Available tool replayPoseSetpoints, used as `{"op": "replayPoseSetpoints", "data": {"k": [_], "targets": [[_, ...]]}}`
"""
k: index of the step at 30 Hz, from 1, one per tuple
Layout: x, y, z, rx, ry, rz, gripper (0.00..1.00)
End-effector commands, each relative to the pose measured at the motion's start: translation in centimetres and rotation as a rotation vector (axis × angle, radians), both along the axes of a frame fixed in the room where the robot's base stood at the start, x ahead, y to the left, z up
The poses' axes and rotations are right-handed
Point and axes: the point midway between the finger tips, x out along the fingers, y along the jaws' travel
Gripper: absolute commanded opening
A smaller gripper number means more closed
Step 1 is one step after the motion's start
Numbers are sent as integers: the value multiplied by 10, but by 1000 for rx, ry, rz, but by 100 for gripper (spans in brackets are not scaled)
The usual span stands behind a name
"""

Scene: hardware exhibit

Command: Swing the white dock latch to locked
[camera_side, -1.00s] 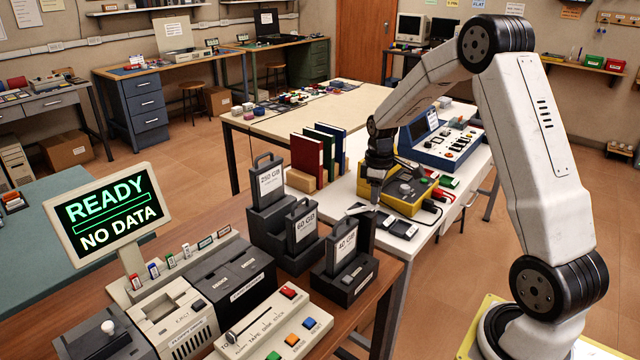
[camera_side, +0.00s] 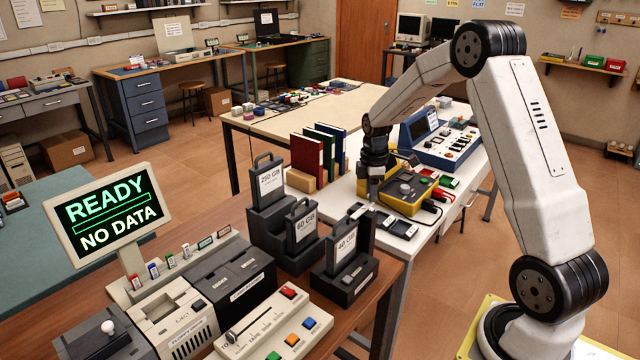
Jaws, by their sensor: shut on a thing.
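My gripper (camera_side: 369,194) points down over the white bench, just left of the yellow tester. Its jaws are shut on the small white latch, which is mostly hidden by the fingers, so its exact angle cannot be told. A row of small dark docks (camera_side: 400,229) with pale parts lies just in front of the gripper and to its right.
The yellow tester (camera_side: 408,202) stands close to the right of my gripper. Red, blue and green binders (camera_side: 308,162) stand to its left. Black cartridge holders (camera_side: 345,285) stand in front on the wooden bench. A blue console (camera_side: 440,140) is behind.

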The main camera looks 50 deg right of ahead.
Motion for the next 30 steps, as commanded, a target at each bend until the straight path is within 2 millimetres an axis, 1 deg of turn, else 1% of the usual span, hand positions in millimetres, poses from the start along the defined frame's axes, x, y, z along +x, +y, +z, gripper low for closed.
{"op": "replayPoseSetpoints", "data": {"k": [6,7,8,9,10,18,22,26,30], "targets": [[1,0,1,-3,-4,1,0],[1,0,1,-3,-4,1,38],[1,0,1,-2,-4,1,48],[1,0,1,-2,-4,1,61],[1,0,1,-2,-4,0,63],[1,0,1,-1,-2,-1,63],[1,0,3,-1,-3,-1,63],[1,0,12,-2,-4,-1,63],[1,0,28,-3,-4,-1,63]]}}
